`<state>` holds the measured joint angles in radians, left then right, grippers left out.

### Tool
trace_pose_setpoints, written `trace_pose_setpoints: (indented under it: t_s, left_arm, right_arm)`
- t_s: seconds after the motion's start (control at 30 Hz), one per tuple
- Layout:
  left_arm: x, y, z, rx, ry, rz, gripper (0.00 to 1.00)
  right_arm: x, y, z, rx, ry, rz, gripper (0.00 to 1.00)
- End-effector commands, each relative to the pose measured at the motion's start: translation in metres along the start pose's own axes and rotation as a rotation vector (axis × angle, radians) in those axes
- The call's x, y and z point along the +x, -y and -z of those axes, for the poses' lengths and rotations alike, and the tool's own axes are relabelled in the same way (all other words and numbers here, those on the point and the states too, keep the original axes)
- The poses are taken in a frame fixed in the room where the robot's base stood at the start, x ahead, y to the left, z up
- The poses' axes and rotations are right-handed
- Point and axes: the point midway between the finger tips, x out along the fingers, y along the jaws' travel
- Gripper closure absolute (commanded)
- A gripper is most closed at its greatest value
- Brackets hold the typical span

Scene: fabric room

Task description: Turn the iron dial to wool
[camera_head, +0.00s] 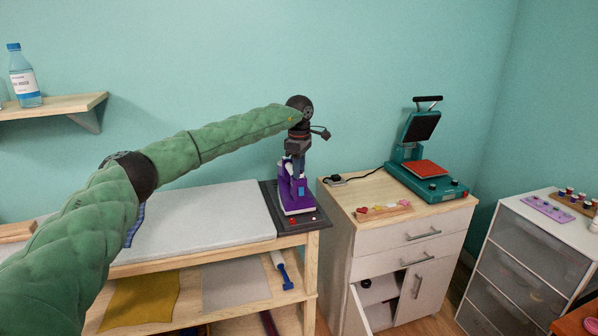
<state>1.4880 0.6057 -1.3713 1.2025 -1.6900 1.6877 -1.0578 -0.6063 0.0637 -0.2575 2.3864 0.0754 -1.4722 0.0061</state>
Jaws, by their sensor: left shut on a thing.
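The purple and white iron (293,196) stands on a dark pad (268,195) at the right end of the ironing table. My left arm comes in from the left, and its gripper (297,158) points down at the top of the iron. The left gripper is shut on the iron's upper part and touches it. The dial is too small and too covered by the gripper to make out, so its setting cannot be read. My right gripper is out of view.
A light grey ironing surface (198,220) lies left of the iron. A wooden-topped cabinet (345,197) with a green heat press (425,182) stands to the right. A shelf with a bottle (24,80) hangs at the upper left. A drawer unit (528,245) is at far right.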

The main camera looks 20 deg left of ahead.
Motion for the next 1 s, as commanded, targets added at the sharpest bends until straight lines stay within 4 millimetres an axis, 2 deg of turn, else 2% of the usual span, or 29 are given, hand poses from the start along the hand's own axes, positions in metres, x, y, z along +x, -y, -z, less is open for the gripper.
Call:
trace_pose_setpoints:
  t_s: [0.4, 0.97, 1.0]
  left_arm:
    - [-0.0002, -0.0002, 0.0004, 0.183, 0.000, -0.001, 0.93]
    - [-0.0005, -0.0002, 0.0005, 0.208, 0.000, -0.001, 0.93]
    - [-0.0005, -0.0002, 0.0005, 0.208, 0.000, -0.001, 0.63]
  right_arm:
    - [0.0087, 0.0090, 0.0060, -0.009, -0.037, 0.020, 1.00]
    - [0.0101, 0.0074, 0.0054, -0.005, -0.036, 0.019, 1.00]
    - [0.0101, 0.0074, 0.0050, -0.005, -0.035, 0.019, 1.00]
